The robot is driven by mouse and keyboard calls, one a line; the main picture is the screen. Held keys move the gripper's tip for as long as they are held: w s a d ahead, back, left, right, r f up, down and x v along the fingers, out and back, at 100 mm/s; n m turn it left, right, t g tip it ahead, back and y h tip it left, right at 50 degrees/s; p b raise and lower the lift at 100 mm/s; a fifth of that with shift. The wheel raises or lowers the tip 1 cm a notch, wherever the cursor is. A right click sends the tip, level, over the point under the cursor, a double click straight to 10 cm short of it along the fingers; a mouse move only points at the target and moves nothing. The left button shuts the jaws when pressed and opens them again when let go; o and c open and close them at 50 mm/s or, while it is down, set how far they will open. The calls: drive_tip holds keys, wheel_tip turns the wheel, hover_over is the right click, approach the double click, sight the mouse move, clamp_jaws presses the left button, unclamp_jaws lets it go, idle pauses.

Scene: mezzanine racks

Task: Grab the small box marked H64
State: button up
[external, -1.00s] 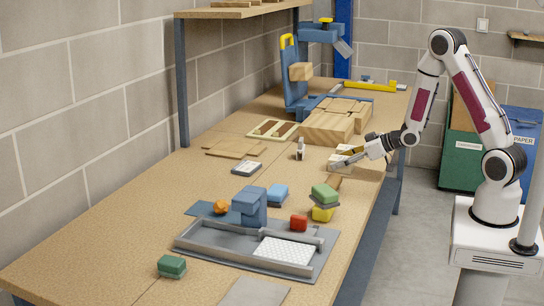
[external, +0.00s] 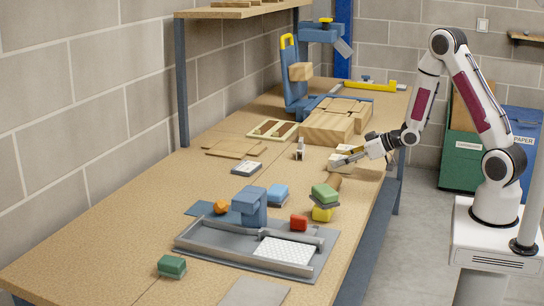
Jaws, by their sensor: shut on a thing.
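My gripper (external: 349,156) reaches in from the right, low over the right part of the bench. It is shut on a small pale box (external: 342,167). The fingers cover part of this box. It is too small to read any marking, so I cannot tell whether it says H64. I cannot tell whether the box still touches the bench top.
Stacked wooden blocks (external: 328,127) lie just behind my gripper. A small upright item (external: 300,149) stands to the left. A grey tray (external: 200,238) and coloured blocks are nearer. Bare bench (external: 120,215) lies at left.

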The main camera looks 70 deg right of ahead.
drive_tip(key=shift+r, duration=4.95)
